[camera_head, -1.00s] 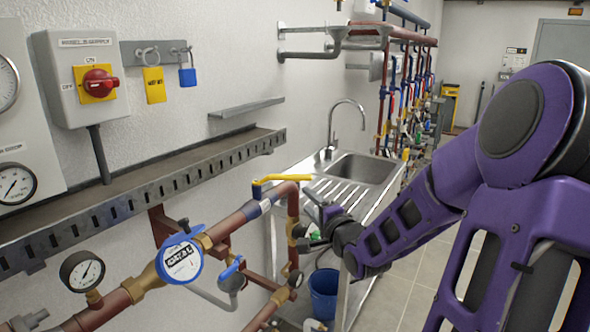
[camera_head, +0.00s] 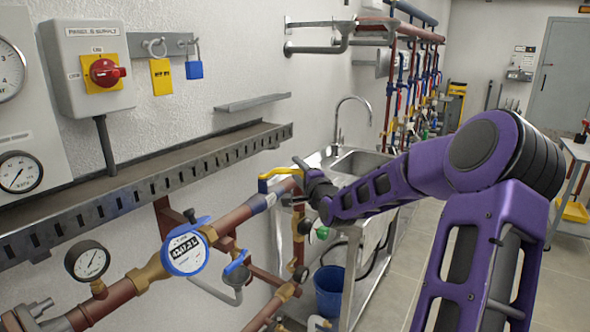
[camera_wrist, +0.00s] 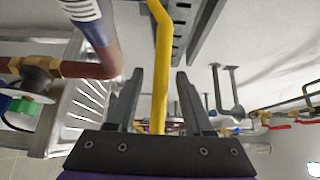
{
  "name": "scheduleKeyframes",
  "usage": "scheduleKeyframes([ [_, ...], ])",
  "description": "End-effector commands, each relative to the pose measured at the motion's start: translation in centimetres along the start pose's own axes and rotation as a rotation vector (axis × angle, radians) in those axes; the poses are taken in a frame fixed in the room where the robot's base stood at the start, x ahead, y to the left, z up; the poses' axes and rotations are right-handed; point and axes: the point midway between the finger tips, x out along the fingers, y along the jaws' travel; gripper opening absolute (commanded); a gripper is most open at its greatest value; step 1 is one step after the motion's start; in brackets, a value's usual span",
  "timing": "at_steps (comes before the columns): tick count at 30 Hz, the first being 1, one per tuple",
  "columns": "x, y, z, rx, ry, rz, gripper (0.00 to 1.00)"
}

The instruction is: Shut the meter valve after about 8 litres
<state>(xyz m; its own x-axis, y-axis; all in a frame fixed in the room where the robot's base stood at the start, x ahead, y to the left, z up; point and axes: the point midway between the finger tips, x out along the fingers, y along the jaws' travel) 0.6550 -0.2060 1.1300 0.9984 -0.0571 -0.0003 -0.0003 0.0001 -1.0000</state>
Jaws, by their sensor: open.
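The water meter (camera_head: 186,250) has a blue ring and a white dial, on the copper pipe at lower centre in the head view; its small digits are not clearly legible. To its right, the valve's yellow lever (camera_head: 278,174) lies roughly along the pipe. In the wrist view the yellow lever (camera_wrist: 161,60) runs between the two fingers of my gripper (camera_wrist: 160,75). My gripper is open, with a visible gap on each side of the lever. In the head view my gripper (camera_head: 302,166) is at the lever's right end, partly hidden by its own wrist.
A steel sink (camera_head: 360,163) stands behind my gripper, with a blue bucket (camera_head: 328,290) below it. A slotted metal tray (camera_head: 140,183) runs along the wall above the pipe. A pressure gauge (camera_head: 88,260) stands left of the meter.

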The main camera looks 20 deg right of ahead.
Motion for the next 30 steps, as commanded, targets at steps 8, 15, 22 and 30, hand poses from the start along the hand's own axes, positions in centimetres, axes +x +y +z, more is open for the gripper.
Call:
scheduleKeyframes([
  [8,2.4,0.0,-0.1,0.001,0.001,0.000,0.51],
  [15,2.6,0.0,-0.1,0.000,0.001,0.000,0.51],
  [22,2.6,0.0,-0.1,0.000,0.001,0.000,0.19],
  [30,2.5,0.0,0.0,0.000,0.001,0.000,0.00],
])
